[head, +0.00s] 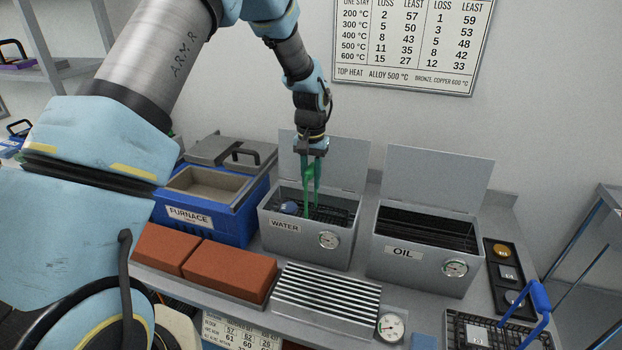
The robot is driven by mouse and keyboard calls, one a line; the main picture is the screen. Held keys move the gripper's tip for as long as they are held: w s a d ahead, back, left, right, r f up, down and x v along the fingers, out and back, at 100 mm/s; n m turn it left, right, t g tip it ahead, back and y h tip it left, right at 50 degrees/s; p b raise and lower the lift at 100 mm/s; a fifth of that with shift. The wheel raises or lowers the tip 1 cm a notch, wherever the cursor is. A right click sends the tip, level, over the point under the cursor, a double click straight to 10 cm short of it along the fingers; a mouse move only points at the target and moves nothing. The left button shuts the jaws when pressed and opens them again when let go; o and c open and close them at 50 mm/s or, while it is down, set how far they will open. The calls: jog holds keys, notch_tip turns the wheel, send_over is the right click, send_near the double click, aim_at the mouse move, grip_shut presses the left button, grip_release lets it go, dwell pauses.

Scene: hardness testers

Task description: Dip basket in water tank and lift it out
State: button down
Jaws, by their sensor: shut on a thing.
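The grey water tank (285,243), labelled WATER, stands at the centre of the bench with its lid raised at the back. My gripper (313,152) is above the tank's opening, pointing down, and is shut on the top of a green handle (313,185). The handle runs down to a dark wire basket (328,213) inside the tank, below the rim. A bluish round piece (290,207) shows at the left within the tank. The water surface and the basket's bottom cannot be made out.
An open oil tank (410,270) stands to the right and a blue furnace (190,218) to the left. Red bricks (228,272) and a ribbed grey block (325,300) lie in front. A blue-handled basket (537,300) is at front right. Raised lids stand behind both tanks.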

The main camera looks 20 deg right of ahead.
jog(key=shift+r, duration=0.15)
jog(key=shift+r+p, duration=3.75)
jog(key=shift+r, duration=1.95)
